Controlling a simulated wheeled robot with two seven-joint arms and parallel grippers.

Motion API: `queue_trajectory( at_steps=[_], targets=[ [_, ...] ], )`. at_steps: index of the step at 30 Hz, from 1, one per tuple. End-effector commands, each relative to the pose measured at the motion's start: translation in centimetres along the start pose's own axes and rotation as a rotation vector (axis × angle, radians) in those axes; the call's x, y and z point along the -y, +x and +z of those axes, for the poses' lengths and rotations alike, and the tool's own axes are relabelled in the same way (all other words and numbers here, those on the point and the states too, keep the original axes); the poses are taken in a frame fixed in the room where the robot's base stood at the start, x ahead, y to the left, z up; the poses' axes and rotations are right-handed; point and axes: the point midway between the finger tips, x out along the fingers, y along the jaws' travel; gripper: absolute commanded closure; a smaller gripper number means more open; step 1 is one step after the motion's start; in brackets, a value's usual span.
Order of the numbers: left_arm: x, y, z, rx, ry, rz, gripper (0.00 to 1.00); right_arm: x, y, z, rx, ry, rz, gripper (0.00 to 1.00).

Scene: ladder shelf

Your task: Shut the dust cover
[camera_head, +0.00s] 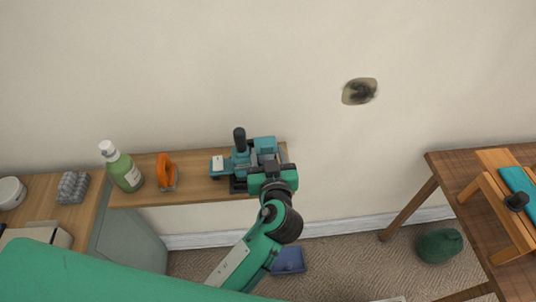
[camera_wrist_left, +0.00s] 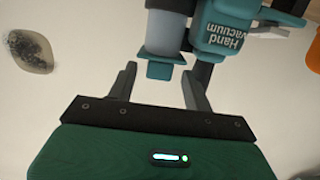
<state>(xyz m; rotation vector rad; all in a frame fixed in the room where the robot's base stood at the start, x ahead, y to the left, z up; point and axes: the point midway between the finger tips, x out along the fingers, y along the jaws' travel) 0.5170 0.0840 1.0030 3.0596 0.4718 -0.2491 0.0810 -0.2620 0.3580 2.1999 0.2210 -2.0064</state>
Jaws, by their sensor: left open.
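A teal hand vacuum (camera_head: 241,160) with a dark upright handle stands on the wooden shelf. In the left wrist view its lettered teal body (camera_wrist_left: 228,28) is at the top. Beside the body is a pale grey cylinder (camera_wrist_left: 165,32) with a teal flap-like piece (camera_wrist_left: 165,68) at its lower end; I cannot tell for sure that this piece is the dust cover. My left gripper (camera_wrist_left: 160,88) is open and empty, its fingers on either side of and just below the teal piece. In the head view the left gripper (camera_head: 268,163) is at the vacuum's right. My right gripper is not seen.
The wall has a dark stain (camera_head: 359,91).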

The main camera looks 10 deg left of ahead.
Motion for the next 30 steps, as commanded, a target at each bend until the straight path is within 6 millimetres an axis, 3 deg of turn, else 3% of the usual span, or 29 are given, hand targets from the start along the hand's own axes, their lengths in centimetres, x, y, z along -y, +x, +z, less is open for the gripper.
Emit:
queue_trajectory(
  at_steps=[7, 21, 30],
  targets=[
    [0.0, -1.4, 0.1, 0.002, -0.002, 0.001, 0.49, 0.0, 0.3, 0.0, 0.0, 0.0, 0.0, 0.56],
    [0.0, -11.0, 0.3, 0.004, -0.002, 0.001, 0.49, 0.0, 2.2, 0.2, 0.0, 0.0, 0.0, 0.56],
    [0.0, -13.7, 0.1, 0.0, 0.0, 0.0, 0.49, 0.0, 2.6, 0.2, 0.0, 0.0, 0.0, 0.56]
  ],
)
